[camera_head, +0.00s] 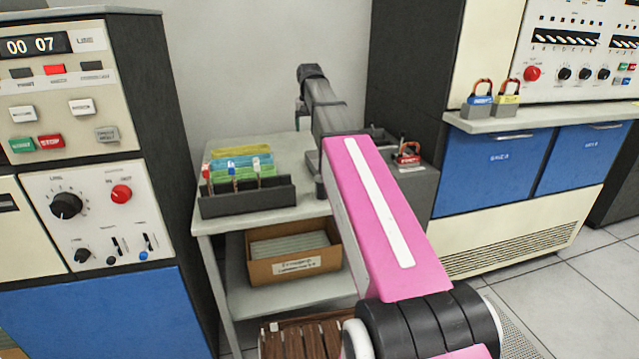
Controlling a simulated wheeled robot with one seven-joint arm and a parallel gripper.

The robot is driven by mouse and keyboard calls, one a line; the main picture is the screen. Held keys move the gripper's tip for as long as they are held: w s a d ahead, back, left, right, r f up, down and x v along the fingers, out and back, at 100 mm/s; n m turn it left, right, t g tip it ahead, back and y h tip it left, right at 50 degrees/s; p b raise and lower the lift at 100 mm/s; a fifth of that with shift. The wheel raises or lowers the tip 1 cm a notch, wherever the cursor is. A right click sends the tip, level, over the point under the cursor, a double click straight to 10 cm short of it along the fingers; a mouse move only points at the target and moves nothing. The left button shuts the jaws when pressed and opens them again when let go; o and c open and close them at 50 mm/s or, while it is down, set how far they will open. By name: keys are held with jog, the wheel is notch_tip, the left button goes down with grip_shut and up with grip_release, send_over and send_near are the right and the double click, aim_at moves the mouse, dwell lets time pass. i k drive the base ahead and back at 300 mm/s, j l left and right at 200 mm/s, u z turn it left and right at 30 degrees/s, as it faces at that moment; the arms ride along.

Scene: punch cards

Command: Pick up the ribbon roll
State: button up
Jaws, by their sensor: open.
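I cannot make out a ribbon roll in the head view; the pink link of my arm hides part of the grey table (283,152). My arm reaches over this table to its back. My gripper (300,117) shows small and partly hidden below the dark wrist at the arm's far end. It is open, above the back of the table, and I see nothing held in it. Its fingertips are hard to make out. A dark grey shape (318,186) beside the pink link is too covered to identify.
A dark card rack (248,203) with coloured cards stands front left on the table. A cardboard box (257,271) sits on the lower shelf. Control cabinets flank the table. Clear tabletop shows behind the rack.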

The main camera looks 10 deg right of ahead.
aim_at(321, 194)
jog(key=k+l+u, duration=0.25)
jog(key=l, duration=0.15)
jog(key=k+l+u, duration=0.1)
jog(key=l+u, duration=0.15)
jog(key=l, duration=0.15)
jog(key=k+l+u, duration=0.2)
jog(key=l, duration=0.15)
